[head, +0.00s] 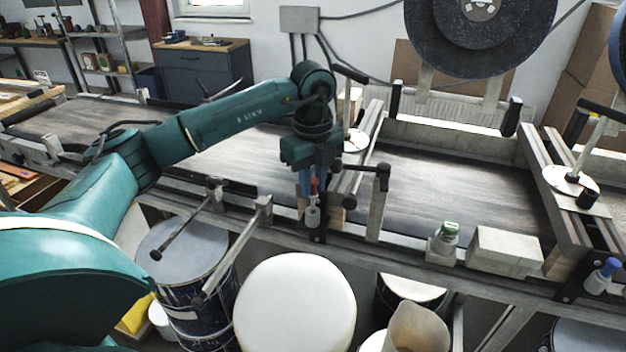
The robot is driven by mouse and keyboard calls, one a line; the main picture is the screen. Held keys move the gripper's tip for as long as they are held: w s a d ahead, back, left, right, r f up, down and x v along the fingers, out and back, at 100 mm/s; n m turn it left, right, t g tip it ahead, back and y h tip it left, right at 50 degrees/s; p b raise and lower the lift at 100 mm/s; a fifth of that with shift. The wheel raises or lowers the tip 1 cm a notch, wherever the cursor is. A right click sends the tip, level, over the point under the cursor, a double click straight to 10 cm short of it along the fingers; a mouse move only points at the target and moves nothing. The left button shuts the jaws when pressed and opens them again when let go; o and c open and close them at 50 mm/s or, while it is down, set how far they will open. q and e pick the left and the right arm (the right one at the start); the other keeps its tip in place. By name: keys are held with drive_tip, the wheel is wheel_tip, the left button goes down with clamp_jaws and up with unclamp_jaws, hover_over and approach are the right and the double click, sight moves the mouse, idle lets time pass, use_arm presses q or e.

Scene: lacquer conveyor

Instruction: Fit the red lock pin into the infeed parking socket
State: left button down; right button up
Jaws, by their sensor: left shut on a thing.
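My left gripper (312,192) points straight down at the near edge of the conveyor. It is shut on the red lock pin (313,187), of which a small red part shows between the blue fingers. Directly below is a pale grey piece (313,216) at a black bracket (317,236) on the front rail, which looks like the infeed parking socket. I cannot tell whether the pale piece belongs to the pin or the socket, or whether the pin has entered it. My right gripper is not in view.
Black-knobbed rods and a post (375,205) stand close to the right of my left gripper. A blue-topped piece (602,275) is at far right. Drums (183,245) stand below.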

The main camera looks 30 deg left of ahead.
use_arm(q)
drive_tip(key=shift+f+b, duration=0.4)
drive_tip(key=shift+f, duration=0.25)
drive_tip(key=shift+f, duration=0.4)
drive_tip(key=c, duration=1.2)
unclamp_jaws()
drive_tip(key=shift+s, duration=0.1)
drive_tip(key=shift+c, duration=0.2)
drive_tip(key=shift+o, duration=0.3)
drive_tip(key=shift+s+f, duration=0.1)
